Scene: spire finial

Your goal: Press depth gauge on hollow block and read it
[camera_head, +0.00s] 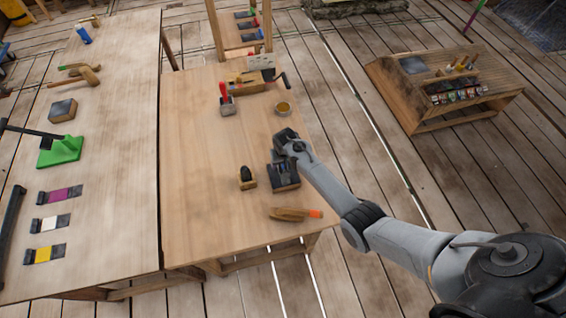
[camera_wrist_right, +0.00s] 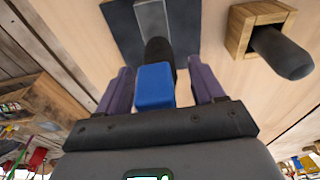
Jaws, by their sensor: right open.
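My right gripper (camera_head: 287,146) is over the light wooden table, at the dark holder (camera_head: 286,178). In the right wrist view the purple fingers of my right gripper (camera_wrist_right: 162,88) are apart, on either side of a blue-ended tool (camera_wrist_right: 155,86) with a black shaft. The tool stands at a dark plate with a grey strip (camera_wrist_right: 155,25); I cannot tell whether the fingers touch it. It may be the depth gauge, but no dial shows. A wooden block with a dark rounded peg (camera_head: 247,178) stands left of the holder. I cannot tell which thing is the hollow block. My left gripper is out of view.
A red-handled tool in a grey block (camera_head: 226,101), a round yellow-topped tin (camera_head: 283,108) and an orange-tipped wooden tool (camera_head: 296,213) lie on the table (camera_head: 195,190). A second bench (camera_head: 110,150) with a green stand (camera_head: 62,151) is to the left.

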